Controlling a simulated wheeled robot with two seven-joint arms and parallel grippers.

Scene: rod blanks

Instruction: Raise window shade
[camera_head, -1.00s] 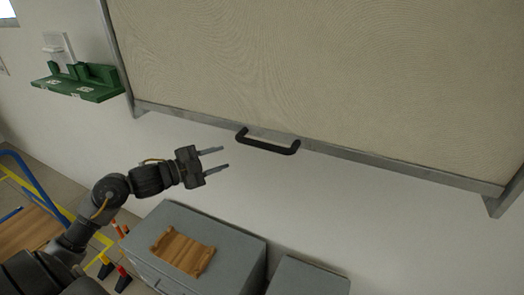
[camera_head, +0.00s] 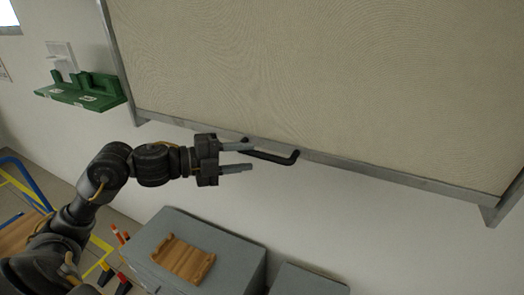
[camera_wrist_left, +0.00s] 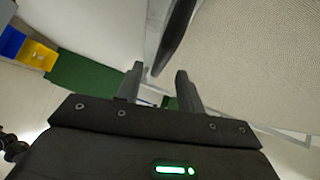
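The beige window shade (camera_head: 330,75) is down in its grey metal frame in the head view, and its fabric also shows in the left wrist view (camera_wrist_left: 265,60). A black bar handle (camera_head: 275,157) is on the shade's bottom rail (camera_head: 370,176). My left gripper (camera_head: 246,157) is open, with its fingers at the left end of the handle. The upper finger partly hides that end. In the left wrist view a dark bar, likely the handle (camera_wrist_left: 173,38), stands just beyond the fingertips (camera_wrist_left: 160,72); contact cannot be told. My right gripper is not in view.
A green shelf (camera_head: 85,92) is on the wall at left. Below the shade stands a grey cabinet (camera_head: 232,257) with a wooden board (camera_head: 183,260) on top, beside another grey box (camera_head: 308,281). The wall right of the gripper is clear.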

